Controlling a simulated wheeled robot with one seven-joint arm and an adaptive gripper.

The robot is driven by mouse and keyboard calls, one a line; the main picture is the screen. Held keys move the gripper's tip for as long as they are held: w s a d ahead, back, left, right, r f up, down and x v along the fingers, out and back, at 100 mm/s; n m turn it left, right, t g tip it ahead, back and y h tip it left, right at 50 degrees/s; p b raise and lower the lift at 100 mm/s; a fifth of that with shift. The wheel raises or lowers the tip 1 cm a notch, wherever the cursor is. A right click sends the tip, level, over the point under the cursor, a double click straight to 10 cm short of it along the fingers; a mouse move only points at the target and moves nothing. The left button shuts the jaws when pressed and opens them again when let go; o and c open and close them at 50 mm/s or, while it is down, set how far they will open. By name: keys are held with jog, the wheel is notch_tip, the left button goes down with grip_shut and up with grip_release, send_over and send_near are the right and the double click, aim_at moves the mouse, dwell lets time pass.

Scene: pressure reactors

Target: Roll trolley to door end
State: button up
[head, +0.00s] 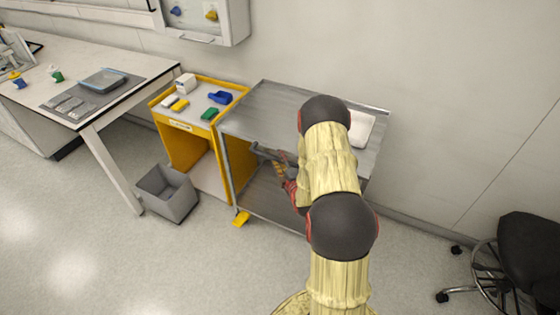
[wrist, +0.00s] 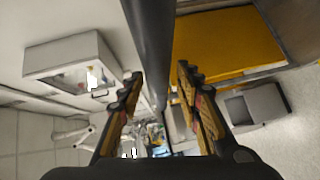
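A steel trolley (head: 262,98) with a flat top and a lower shelf stands against the wall, with a yellow caster (head: 240,218) at its front left foot. My arm reaches over it from the front. My gripper (head: 262,153) is at its front side, below the top's front edge. In the wrist view my gripper (wrist: 158,78) is open, its two fingers apart. A dark grey bar (wrist: 152,40) of the trolley runs through the gap between the fingers. I cannot tell how deep it lies between them. My arm hides part of the trolley's right side.
A yellow cart (head: 185,122) with small boxes and trays stands against the trolley's left side. A grey bin (head: 167,192) is on the floor before it, beside a workbench (head: 130,68). A black stool (head: 525,255) stands at right. The floor in front is clear.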

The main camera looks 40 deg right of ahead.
jog(key=shift+c, duration=0.4)
jog(key=c, duration=0.8)
grip_shut()
